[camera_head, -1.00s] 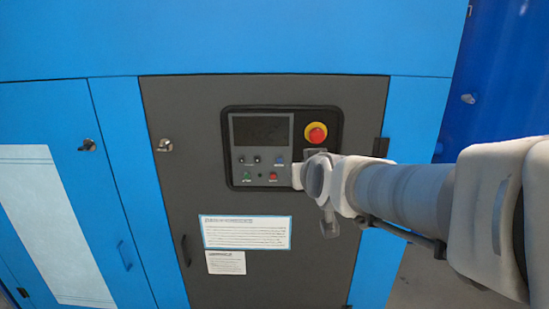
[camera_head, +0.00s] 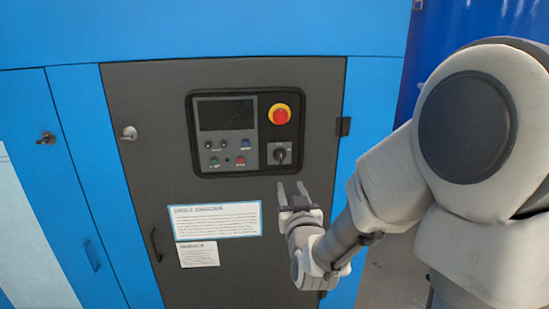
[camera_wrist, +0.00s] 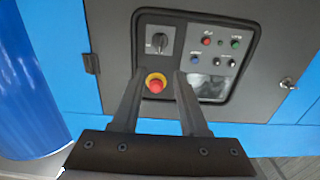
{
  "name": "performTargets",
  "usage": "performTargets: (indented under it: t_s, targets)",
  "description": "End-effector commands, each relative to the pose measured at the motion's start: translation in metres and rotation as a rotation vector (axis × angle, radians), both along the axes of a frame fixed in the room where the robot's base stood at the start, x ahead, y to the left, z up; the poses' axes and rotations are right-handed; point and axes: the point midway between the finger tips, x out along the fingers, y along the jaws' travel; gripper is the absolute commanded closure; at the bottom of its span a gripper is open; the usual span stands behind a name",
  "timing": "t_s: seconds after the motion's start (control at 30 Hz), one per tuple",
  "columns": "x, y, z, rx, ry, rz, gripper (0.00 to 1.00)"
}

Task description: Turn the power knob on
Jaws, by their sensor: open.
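The power knob (camera_head: 280,154) is a black rotary knob on a grey square plate, at the lower right of the control panel in the head view. It also shows in the wrist view (camera_wrist: 159,41), where the picture is turned over, beyond the fingertips. My gripper (camera_head: 291,186) is open and empty, a little below the knob in the head view, with its two fingers pointing up toward the panel. In the wrist view the fingers (camera_wrist: 157,73) stand apart with the red emergency button between them. They appear apart from the knob.
The red emergency button (camera_head: 280,114) on its yellow ring sits just above the knob. A dark screen (camera_head: 226,115) and several small buttons fill the panel's left side. A door handle (camera_head: 155,244) and two labels are lower on the dark door. A blue tank (camera_head: 425,50) stands right.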

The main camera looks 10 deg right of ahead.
Motion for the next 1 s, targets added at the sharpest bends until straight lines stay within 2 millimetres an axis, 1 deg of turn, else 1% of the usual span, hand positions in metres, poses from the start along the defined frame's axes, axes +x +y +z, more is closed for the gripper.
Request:
performTargets:
  t_s: [0.07,0.33,0.4,0.7,0.9,1.0]
  targets:
    - [0.005,0.000,0.004,0.002,0.003,0.001,0.56]
    - [0.021,-0.002,0.003,0.002,0.004,-0.003,0.56]
    - [0.037,-0.004,0.000,0.002,0.000,-0.004,0.56]
    - [0.095,-0.009,0.000,0.002,0.000,-0.003,0.56]
    - [0.130,-0.012,0.000,0.002,0.001,-0.003,0.56]
    - [0.144,-0.013,0.000,0.001,0.000,-0.003,0.56]
